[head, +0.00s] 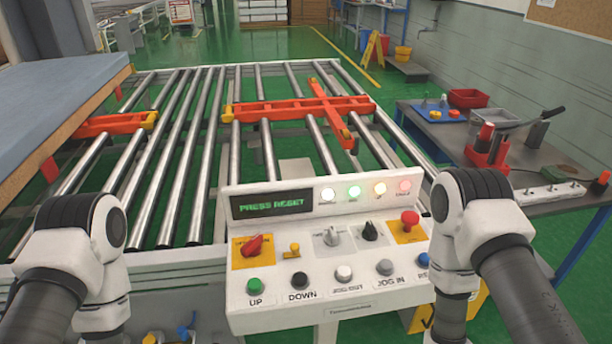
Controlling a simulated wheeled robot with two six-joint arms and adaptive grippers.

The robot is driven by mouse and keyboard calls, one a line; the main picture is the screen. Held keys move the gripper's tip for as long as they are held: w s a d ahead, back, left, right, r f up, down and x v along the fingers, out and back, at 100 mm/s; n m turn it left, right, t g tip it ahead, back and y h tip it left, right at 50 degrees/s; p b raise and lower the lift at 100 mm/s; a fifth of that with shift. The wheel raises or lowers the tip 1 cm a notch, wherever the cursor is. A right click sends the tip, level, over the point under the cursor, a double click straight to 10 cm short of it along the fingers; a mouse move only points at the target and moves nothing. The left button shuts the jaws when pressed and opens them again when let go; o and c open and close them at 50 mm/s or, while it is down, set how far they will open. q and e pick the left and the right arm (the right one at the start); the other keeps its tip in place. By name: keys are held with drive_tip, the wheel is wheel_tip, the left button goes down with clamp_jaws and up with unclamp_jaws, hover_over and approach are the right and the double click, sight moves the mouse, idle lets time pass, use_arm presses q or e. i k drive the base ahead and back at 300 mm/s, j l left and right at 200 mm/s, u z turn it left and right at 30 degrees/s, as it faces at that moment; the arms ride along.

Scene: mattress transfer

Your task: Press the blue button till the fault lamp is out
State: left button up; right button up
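The white control panel (300,303) stands in front of me. The blue button (422,260) is at the right end of its bottom row, partly hidden by my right arm. The lamp row is at the panel's upper right; its rightmost lamp (405,186) glows pale red, but its label is too small to read surely. The display (270,204) shows green text, "PRESS RESET". Both my arms reach in from the bottom corners with their wrist ends pointing down. Neither gripper's fingers show.
Beside the blue button are the jog-in button (385,267) and a red mushroom button (409,219). Behind the panel is a roller conveyor (180,130) with orange arms (300,108). A mattress (50,100) lies at left. A tool table (530,180) stands at right.

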sight(423, 259)
drive_tip(key=z, duration=1)
